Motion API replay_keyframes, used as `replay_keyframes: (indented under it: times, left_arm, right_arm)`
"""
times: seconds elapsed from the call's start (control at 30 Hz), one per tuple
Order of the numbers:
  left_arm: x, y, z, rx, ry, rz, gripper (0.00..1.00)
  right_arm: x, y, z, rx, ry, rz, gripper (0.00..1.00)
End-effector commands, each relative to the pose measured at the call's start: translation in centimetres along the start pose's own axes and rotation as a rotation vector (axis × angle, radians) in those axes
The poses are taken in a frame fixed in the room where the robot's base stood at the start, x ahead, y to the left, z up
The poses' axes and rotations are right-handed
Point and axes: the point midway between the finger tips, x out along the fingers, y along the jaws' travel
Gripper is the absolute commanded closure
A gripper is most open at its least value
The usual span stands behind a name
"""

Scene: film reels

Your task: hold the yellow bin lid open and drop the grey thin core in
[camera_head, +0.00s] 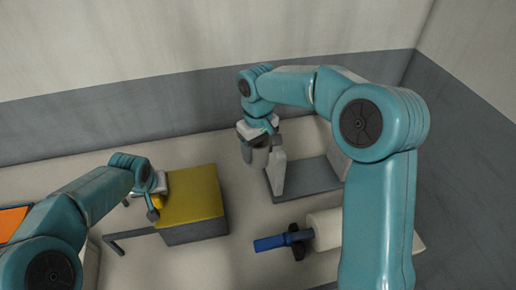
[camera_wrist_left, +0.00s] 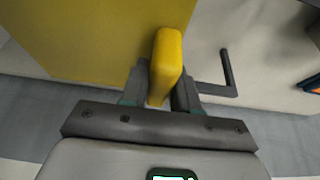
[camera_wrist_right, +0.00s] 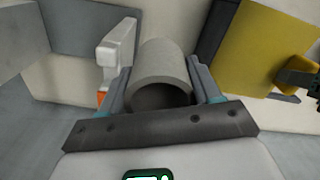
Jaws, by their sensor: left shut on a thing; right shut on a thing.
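The yellow bin lid (camera_head: 192,200) lies over the grey bin (camera_head: 196,234), left of centre in the head view. I cannot tell whether it is raised at all. My left gripper (camera_head: 156,200) is shut on the lid's yellow handle, which shows between its fingers in the left wrist view (camera_wrist_left: 167,58). My right gripper (camera_head: 256,142) is shut on the grey thin core (camera_wrist_right: 163,72), a hollow tube. It holds the core beside the grey rack, to the right of and farther back than the bin. The bin's inside is hidden.
The grey rack (camera_head: 312,178) with a pale upright stands right of the bin. A pale roll (camera_head: 326,228) with a blue handle (camera_head: 270,243) lies in front of it. A thin dark bar (camera_head: 128,235) juts left from the bin. An orange item (camera_head: 12,221) is at far left.

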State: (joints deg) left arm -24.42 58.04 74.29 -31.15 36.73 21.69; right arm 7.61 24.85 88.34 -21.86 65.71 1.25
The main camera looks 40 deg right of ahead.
Motion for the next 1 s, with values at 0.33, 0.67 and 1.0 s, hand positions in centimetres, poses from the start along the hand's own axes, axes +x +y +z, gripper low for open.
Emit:
replay_keyframes:
  times: [0.33, 0.67, 1.0]
  left_arm:
    - [0.0, -1.0, 0.0, -0.001, 0.000, -0.001, 1.00]
    - [0.0, -2.2, 0.0, -0.001, 0.001, -0.001, 1.00]
    - [-0.1, -3.4, -0.1, -0.003, 0.001, -0.001, 1.00]
  right_arm:
    - [0.0, 0.0, 0.0, 0.000, 0.000, 0.000, 0.68]
    - [0.0, 0.0, 0.0, 0.000, 0.000, 0.000, 0.68]
    - [0.0, 0.0, 0.0, 0.000, 0.000, 0.000, 0.68]
